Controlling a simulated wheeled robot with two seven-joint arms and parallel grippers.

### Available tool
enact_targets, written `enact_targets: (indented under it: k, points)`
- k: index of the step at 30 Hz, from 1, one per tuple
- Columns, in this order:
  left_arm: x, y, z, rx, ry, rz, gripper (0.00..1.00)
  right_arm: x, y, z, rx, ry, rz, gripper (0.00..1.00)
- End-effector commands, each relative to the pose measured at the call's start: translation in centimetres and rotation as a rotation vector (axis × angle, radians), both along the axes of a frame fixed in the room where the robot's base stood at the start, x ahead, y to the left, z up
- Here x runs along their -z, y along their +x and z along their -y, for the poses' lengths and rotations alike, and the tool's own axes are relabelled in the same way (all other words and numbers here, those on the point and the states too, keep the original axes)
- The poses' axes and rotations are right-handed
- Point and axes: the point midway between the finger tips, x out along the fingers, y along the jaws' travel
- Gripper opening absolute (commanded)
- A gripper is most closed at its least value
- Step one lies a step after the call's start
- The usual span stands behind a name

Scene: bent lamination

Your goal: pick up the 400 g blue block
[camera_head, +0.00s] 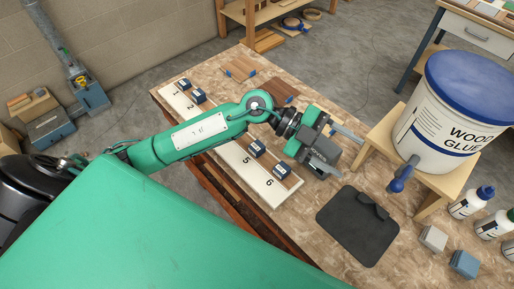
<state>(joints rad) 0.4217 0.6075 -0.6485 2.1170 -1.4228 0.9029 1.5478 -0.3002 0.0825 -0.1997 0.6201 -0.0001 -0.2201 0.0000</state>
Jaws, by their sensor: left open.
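A blue block (464,264) sits on the table at the lower right, just beside a light grey block (433,238). No weight marking is readable on it. My left gripper (350,158) is open and empty, fingers pointing right, over the middle of the table. It is up and left of the blue block in the picture and well apart from it. Small dark blue blocks (256,147) also stand on a white numbered board (268,184), partly hidden by my left arm. My right gripper is not in view.
A black mat (357,226) lies between my left gripper and the blue block. A wood glue bucket (443,112) stands on a wooden stand (382,138) at the right. Wooden pieces (240,69) lie at the far end.

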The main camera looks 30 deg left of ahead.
Motion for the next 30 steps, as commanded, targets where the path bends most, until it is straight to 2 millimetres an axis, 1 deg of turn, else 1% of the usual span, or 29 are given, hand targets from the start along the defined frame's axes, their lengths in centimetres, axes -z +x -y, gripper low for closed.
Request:
enact_targets:
  k: [3,5,6,8,9,11,12,13,15,18,19,21,25,28,30]
  points:
    - [2.9,0.5,-2.0,0.040,0.239,-0.021,0.62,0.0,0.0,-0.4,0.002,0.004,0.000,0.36]
    - [4.3,0.9,-3.4,0.044,0.364,-0.038,0.62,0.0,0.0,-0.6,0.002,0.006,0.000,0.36]
    - [5.2,1.3,-4.5,0.040,0.449,-0.052,0.62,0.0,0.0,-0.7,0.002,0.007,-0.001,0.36]
    - [6.3,1.9,-6.4,0.024,0.576,-0.074,0.62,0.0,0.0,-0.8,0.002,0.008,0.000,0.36]
    - [7.0,2.4,-7.8,0.007,0.663,-0.091,0.62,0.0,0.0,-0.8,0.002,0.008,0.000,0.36]
    - [7.8,3.2,-10.1,-0.029,0.792,-0.116,0.62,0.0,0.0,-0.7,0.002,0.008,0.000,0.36]
    - [8.2,3.7,-11.8,-0.061,0.876,-0.134,0.62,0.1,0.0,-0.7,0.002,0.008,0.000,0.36]
    - [8.3,4.2,-13.0,-0.086,0.935,-0.147,0.62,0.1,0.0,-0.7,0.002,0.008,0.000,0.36]
    - [8.5,5.0,-15.7,-0.149,1.063,-0.178,0.62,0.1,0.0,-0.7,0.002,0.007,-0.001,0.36]
    - [8.3,5.9,-19.0,-0.239,1.209,-0.217,0.62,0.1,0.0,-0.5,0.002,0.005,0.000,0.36]
    - [8.2,6.1,-19.8,-0.260,1.242,-0.227,0.62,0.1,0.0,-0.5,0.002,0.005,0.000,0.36]
    - [7.9,6.4,-21.3,-0.306,1.303,-0.245,0.62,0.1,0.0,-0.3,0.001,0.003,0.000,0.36]
    - [7.8,6.6,-22.6,-0.347,1.357,-0.263,0.62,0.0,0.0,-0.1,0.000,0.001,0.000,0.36]
    - [8.8,6.6,-22.8,-0.352,1.365,-0.268,0.62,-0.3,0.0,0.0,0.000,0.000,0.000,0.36]
    - [10.1,6.6,-22.8,-0.351,1.365,-0.270,0.62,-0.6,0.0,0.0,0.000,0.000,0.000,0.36]
